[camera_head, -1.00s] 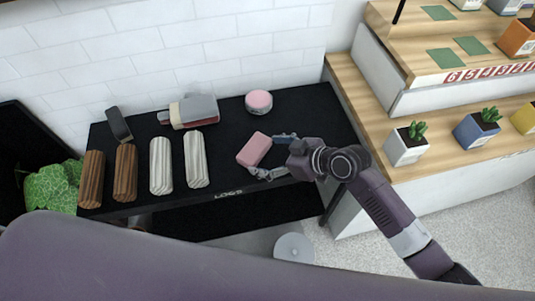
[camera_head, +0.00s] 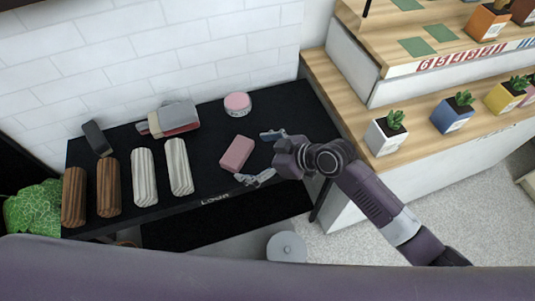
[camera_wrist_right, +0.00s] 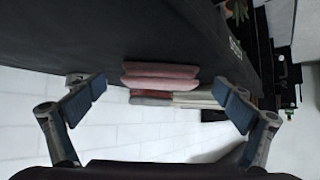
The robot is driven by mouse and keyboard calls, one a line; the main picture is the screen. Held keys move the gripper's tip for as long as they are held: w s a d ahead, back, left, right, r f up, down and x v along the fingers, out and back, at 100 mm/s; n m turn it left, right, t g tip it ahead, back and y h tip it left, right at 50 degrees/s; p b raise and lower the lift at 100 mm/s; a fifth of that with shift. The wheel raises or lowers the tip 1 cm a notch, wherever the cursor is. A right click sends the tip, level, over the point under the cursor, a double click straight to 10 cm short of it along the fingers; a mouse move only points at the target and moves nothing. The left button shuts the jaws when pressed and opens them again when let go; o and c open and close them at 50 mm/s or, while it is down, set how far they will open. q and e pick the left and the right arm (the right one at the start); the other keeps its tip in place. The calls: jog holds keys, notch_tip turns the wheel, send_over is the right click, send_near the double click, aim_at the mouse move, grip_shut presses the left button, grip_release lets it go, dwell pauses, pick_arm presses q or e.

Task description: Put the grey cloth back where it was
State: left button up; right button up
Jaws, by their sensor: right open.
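A grey cloth (camera_head: 178,113) lies folded on top of a red one at the back of the black table (camera_head: 210,203). In the right wrist view, a red and pale folded stack (camera_wrist_right: 180,98) shows behind a pink folded piece (camera_wrist_right: 160,76). My right gripper (camera_head: 264,156) is open and empty, with its fingers spread just right of the pink folded piece, which it does not hold. My left gripper is not in view.
A round pink item (camera_head: 237,103), a dark block (camera_head: 97,139) and several brown and white logs (camera_head: 179,167) rest on the table. A wooden stepped shelf (camera_head: 340,105) with potted plants stands at right. A round grey object (camera_head: 286,248) is on the floor in front.

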jog(key=v, duration=1.1)
jog(key=shift+s, duration=0.15)
